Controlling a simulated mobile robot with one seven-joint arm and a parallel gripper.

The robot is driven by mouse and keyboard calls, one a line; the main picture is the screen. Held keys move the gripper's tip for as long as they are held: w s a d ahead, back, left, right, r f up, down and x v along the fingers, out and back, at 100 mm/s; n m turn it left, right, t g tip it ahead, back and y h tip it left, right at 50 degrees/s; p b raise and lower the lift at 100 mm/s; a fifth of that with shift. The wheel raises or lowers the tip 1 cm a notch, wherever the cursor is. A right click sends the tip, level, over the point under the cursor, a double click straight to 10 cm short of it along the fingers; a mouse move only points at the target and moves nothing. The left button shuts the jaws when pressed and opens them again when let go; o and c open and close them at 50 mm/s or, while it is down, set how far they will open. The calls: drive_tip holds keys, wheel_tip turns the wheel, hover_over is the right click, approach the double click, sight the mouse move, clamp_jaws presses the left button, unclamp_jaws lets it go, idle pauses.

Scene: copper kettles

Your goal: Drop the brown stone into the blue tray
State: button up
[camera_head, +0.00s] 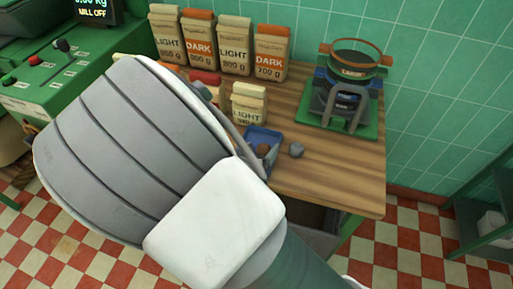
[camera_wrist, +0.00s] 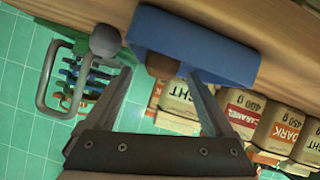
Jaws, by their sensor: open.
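The blue tray (camera_head: 264,134) stands on the wooden counter, partly hidden behind my arm in the head view. It also shows at the top of the wrist view (camera_wrist: 205,38). The brown stone (camera_head: 264,150) appears to lie inside the tray; in the wrist view the brown stone (camera_wrist: 163,66) shows at the tray's edge, partly covered by the tray wall. My gripper (camera_wrist: 158,76) is open, with the brown stone seen between its fingertips and nothing held. In the head view my arm hides the gripper.
A grey stone (camera_head: 296,150) sits on the counter just right of the tray. Paper coffee bags (camera_head: 234,45) stand along the wall, with a shorter one (camera_head: 249,103) near the tray. A green stand with a copper-rimmed device (camera_head: 346,88) is at the back right. The counter's front right is clear.

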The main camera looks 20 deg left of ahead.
drive_tip(key=p+v, duration=0.4)
drive_tip(key=v, duration=1.3)
drive_tip(key=shift+a, duration=0.1)
